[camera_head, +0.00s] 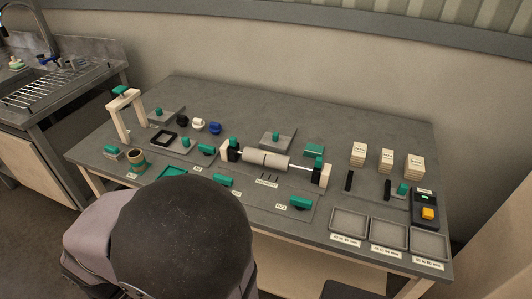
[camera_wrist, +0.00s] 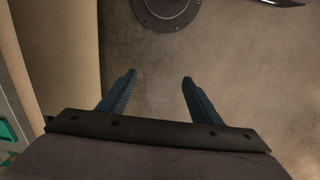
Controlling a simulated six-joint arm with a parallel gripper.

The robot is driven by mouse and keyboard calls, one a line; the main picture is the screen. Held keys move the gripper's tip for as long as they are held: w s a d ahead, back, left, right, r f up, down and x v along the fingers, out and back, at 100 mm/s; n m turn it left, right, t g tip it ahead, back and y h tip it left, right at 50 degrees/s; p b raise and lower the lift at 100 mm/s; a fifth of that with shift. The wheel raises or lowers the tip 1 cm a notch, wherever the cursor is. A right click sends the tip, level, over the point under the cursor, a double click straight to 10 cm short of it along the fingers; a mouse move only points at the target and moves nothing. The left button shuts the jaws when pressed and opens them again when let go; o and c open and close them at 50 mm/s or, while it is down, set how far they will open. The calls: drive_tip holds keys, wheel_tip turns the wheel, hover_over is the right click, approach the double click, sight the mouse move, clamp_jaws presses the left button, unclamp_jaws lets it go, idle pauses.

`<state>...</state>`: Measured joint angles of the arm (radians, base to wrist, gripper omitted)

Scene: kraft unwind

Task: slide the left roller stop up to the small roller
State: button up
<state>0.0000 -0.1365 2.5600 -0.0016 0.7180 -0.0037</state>
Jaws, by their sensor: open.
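The roller stand is on the grey table in the head view. It holds a pale roller (camera_head: 265,160) in adjoining sections on a thin shaft, between two cream uprights. Which section is the small roller is hard to tell. A dark block with a teal top (camera_head: 233,153), apparently the left roller stop, sits at the roller's left end by the left upright (camera_head: 225,150). A second dark block (camera_head: 316,174) sits by the right upright (camera_head: 326,175). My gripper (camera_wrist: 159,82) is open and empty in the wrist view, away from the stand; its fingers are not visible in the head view.
Three grey trays (camera_head: 388,248) and a box with a yellow button (camera_head: 428,213) stand at the right. Stacked pale blocks (camera_head: 414,165) are behind them. Teal-handled pieces (camera_head: 222,180) lie around the stand. A cream frame (camera_head: 124,115) stands at the left.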

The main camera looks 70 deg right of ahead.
idle(0.3)
drive_tip(key=c, duration=0.4)
drive_tip(key=shift+w, duration=0.35)
drive_tip(key=shift+c, duration=1)
drive_tip(key=w+d+r+m+t+h, duration=0.1)
drive_tip(key=w+d+m+t, duration=0.3)
drive_tip(key=w, duration=0.5)
drive_tip(key=w+d+m+t, duration=0.1)
drive_tip(key=w+d+t, duration=0.1)
drive_tip(key=w+d, duration=0.55)
drive_tip(key=w+d+r+m+t+h, duration=0.15)
drive_tip(key=w+d+m+h, duration=0.25)
drive_tip(key=d, duration=1)
drive_tip(key=m+g+h, duration=0.8)
drive_tip(key=m+h, duration=0.1)
approach(231, 141)
drive_tip(key=d, duration=0.4)
drive_tip(key=shift+t+y, duration=0.25)
drive_tip(key=shift+y, duration=0.05)
drive_tip(key=shift+s+f+x, duration=0.15)
drive_tip(key=shift+f+x, duration=0.05)
drive_tip(key=shift+x, duration=1.6)
drive_tip(key=shift+s+f+x, duration=0.1)
drive_tip(key=shift+f+x, duration=0.1)
drive_tip(key=shift+x, duration=1.65)
